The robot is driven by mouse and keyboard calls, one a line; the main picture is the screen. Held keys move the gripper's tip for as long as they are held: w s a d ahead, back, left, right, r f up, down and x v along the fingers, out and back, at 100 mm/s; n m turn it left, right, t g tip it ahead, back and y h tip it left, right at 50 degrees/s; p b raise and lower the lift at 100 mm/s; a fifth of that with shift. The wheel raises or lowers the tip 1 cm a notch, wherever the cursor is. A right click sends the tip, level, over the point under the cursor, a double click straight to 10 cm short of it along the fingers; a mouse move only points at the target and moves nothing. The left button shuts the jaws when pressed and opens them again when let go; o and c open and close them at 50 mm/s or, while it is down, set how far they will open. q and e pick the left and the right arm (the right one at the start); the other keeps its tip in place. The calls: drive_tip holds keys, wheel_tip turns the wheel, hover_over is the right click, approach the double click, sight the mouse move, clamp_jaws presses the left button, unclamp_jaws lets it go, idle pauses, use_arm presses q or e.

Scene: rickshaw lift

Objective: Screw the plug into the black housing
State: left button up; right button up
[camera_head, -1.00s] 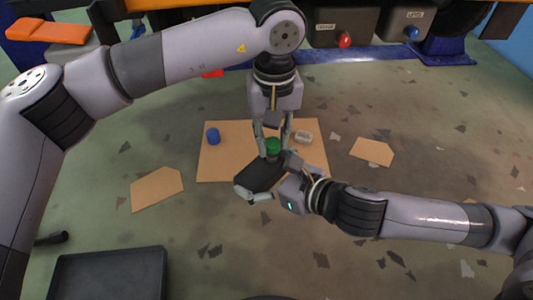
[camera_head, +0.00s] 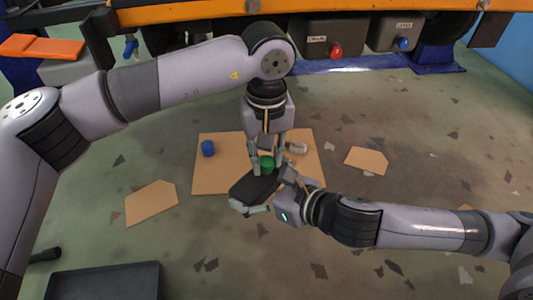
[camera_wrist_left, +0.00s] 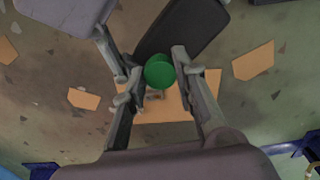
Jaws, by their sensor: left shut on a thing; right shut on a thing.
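The green plug (camera_head: 267,162) sits at the upper end of the black housing (camera_head: 255,188). My left gripper (camera_head: 267,160) points down from above, with its fingers shut on opposite sides of the plug. In the left wrist view the round green top of the plug (camera_wrist_left: 159,72) lies between the fingertips of my left gripper (camera_wrist_left: 159,76), and the dark housing (camera_wrist_left: 185,32) extends up behind it. My right gripper (camera_head: 282,182) is shut on the housing from the right and holds it above the floor. How deep the plug sits is hidden.
A cardboard sheet (camera_head: 212,178) lies below, with a blue cylinder (camera_head: 207,148) and a small pale part (camera_head: 298,148) on it. Other cardboard pieces (camera_head: 150,203) lie around. A dark tray (camera_head: 105,282) is at the lower left. Vehicle underside boxes (camera_head: 322,47) line the back.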

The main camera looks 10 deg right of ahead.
use_arm(q)
drive_tip(key=shift+f, duration=0.6)
use_arm(e)
drive_tip(key=shift+r, duration=0.3)
use_arm(q)
drive_tip(key=shift+f, duration=0.35)
use_arm(e)
drive_tip(key=shift+a+r, duration=0.1)
use_arm(q)
drive_tip(key=shift+d, duration=0.1)
drive_tip(key=shift+s+d, duration=0.15)
drive_tip(key=shift+d, duration=0.05)
drive_tip(key=shift+c, duration=0.4)
drive_tip(key=shift+o, duration=1.4)
drive_tip(key=shift+y, duration=0.4)
